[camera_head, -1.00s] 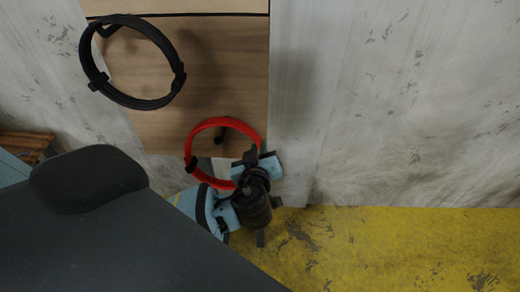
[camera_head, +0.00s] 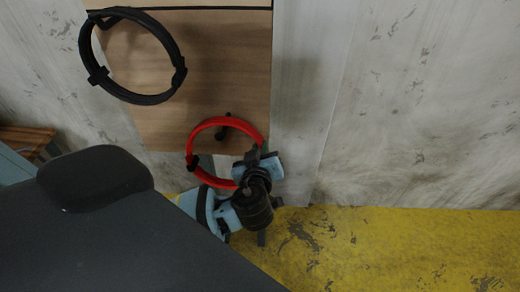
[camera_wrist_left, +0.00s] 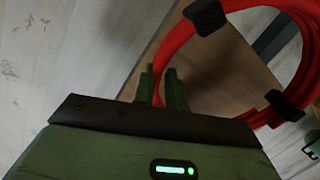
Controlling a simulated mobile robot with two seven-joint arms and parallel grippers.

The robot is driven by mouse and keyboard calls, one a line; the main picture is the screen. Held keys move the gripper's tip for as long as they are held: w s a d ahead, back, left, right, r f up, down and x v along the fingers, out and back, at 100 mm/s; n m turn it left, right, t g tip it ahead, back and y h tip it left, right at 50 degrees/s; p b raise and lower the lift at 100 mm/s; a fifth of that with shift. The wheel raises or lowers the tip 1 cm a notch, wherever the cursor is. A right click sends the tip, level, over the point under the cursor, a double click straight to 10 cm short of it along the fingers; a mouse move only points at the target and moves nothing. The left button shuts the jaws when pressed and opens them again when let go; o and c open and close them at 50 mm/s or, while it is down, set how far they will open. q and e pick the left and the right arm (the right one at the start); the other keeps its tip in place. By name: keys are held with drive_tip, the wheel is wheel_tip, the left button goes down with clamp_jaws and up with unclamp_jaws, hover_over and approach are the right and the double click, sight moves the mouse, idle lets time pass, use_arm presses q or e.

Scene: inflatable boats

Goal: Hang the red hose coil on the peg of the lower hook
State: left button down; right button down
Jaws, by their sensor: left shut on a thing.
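The red hose coil (camera_head: 208,122) is an upright ring in front of the wooden panel, with a black band at its left. My left gripper (camera_head: 254,160) is shut on its lower right side. In the left wrist view the red coil (camera_wrist_left: 292,75) rises from between the fingers (camera_wrist_left: 162,90). The lower hook (camera_head: 221,133) is dark; its peg end shows inside the ring, just under the top arc, and a small dark part shows above that arc. I cannot tell whether coil and peg touch. My right gripper is not in view.
A black hose coil (camera_head: 146,99) hangs from the upper hook (camera_head: 103,22) at the upper left. The wooden panel (camera_head: 225,60) has a pale post (camera_head: 298,90) on its right. The yellow floor (camera_head: 400,250) is clear at lower right.

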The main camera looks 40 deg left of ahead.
use_arm(q)
drive_tip(key=c, duration=1.3)
unclamp_jaws()
drive_tip(key=shift+f, duration=0.15)
drive_tip(key=shift+c, duration=0.2)
drive_tip(key=v, duration=0.8)
drive_tip(key=shift+b, duration=0.35)
